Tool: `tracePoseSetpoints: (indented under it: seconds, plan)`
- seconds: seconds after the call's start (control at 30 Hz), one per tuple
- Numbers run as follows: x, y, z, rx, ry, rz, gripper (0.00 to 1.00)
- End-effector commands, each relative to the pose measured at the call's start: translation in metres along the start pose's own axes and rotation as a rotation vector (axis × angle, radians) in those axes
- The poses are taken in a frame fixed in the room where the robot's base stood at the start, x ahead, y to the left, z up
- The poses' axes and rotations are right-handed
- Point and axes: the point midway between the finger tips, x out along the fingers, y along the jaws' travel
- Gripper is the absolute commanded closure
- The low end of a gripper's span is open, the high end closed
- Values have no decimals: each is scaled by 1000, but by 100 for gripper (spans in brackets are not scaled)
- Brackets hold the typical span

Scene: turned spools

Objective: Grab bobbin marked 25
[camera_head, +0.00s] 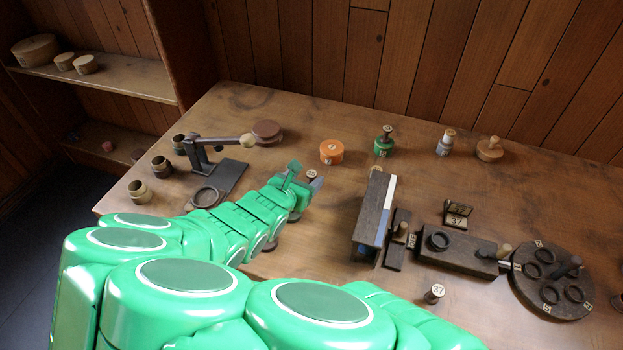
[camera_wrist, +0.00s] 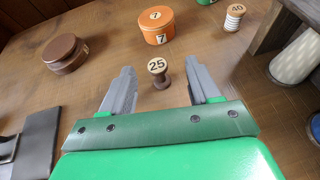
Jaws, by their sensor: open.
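The bobbin marked 25 (camera_wrist: 160,72) is a brown wooden spool with a pale top. It stands upright on the table in the wrist view. My gripper (camera_wrist: 161,76) is open, with one grey finger on each side of the bobbin in the picture. I cannot tell whether the bobbin is fully between the fingertips or a little beyond them. In the head view my gripper (camera_head: 302,181) is low over the table's middle, and the pale top of a bobbin (camera_head: 312,174) shows just behind it; its lower part is hidden.
An orange round box marked 7 (camera_wrist: 157,28) and a brown round box (camera_wrist: 65,54) stand behind. A white-ringed spool (camera_wrist: 233,18) is at right. A dark wooden stand (camera_head: 373,210) rises right of my gripper. A lever device (camera_head: 215,165) stands left.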

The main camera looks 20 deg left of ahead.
Motion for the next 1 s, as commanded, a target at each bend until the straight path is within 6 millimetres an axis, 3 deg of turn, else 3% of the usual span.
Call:
tracePoseSetpoints:
  seconds: [0.17,0.67,1.0]
  plan:
    - [1,4,-7,-31,6,11,39]
    - [30,4,-9,-28,7,9,39]
    - [63,6,-13,-25,8,9,39]
